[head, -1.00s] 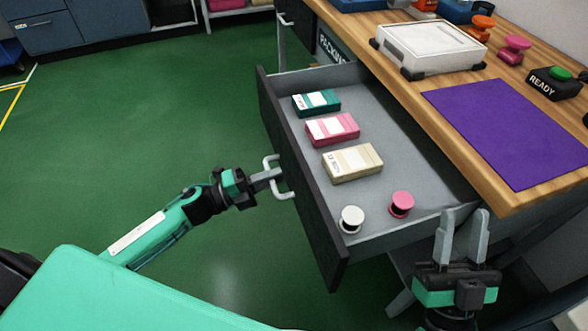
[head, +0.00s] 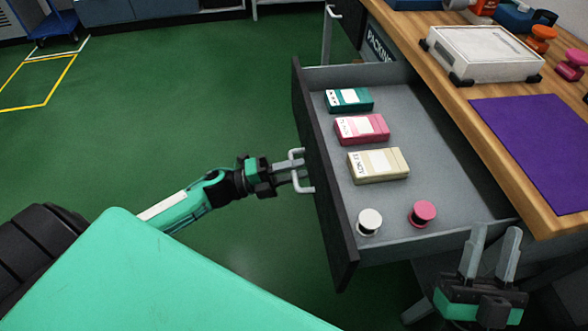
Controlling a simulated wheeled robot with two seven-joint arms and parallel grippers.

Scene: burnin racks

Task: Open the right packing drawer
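The packing drawer (head: 452,147) stands well out from the bench, its grey interior exposed. Its dark front (head: 322,180) carries a pale loop handle (head: 297,155). My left gripper (head: 293,171) is at this handle, its two fingers slightly apart with a gap between them; whether they touch the handle is unclear. Inside the drawer lie a teal box (head: 348,100), a pink box (head: 362,129), a cream box (head: 378,164), a white spool (head: 369,222) and a pink spool (head: 422,213). My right gripper (head: 489,252) is open and empty by the drawer's near right corner.
The wooden bench top (head: 455,95) overhangs the drawer's right side and holds a white case (head: 484,53), a purple mat (head: 535,145) and orange and pink knobs. Another drawer handle shows at the top. The green floor (head: 200,110) left of the drawer is clear.

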